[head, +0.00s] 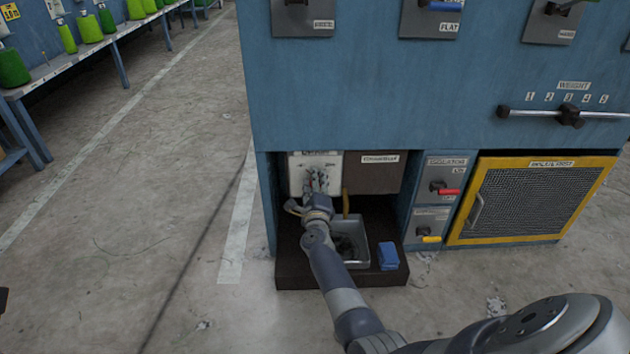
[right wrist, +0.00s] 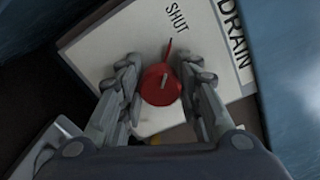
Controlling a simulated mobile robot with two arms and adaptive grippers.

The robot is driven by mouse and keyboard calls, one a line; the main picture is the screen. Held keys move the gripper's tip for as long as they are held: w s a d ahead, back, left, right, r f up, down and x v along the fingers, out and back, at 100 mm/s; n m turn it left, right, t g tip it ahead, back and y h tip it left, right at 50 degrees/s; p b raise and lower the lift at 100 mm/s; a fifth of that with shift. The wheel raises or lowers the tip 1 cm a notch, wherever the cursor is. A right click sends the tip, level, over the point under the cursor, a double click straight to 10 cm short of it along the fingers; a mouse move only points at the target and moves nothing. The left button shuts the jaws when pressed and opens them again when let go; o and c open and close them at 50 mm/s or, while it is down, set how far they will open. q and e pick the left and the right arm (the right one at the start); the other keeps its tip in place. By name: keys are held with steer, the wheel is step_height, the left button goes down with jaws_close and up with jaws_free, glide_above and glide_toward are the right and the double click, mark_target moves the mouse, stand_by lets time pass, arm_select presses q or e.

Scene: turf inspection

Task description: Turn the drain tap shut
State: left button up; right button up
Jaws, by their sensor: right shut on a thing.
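The drain tap is a round red knob (right wrist: 161,86) with a pale mark on its face and a thin red pointer toward the printed word SHUT. It sits on a white plate (right wrist: 105,58) lettered SHUT and DRAIN. In the head view the white plate (head: 300,181) is inside the low opening of the blue machine. My right gripper (head: 317,181) reaches into that opening and hides the knob there. In the right wrist view my right gripper (right wrist: 160,84) has its fingers on both sides of the knob and is shut on it. My left gripper is not in view.
A metal tray (head: 361,262) with dark bits stands below the plate, on a dark step with a blue block (head: 388,257). A brown box (head: 371,174) is right of the plate. Isolator switches (head: 437,188) and a yellow-framed mesh panel (head: 535,197) are farther right.

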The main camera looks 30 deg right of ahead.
stand_by(0.5)
steer(key=o, duration=1)
steer(key=shift+o, duration=0.2)
steer(key=v, duration=0.7)
steer(key=shift+a, duration=0.2)
steer(key=shift+s, duration=0.15)
steer(key=shift+r, duration=0.1)
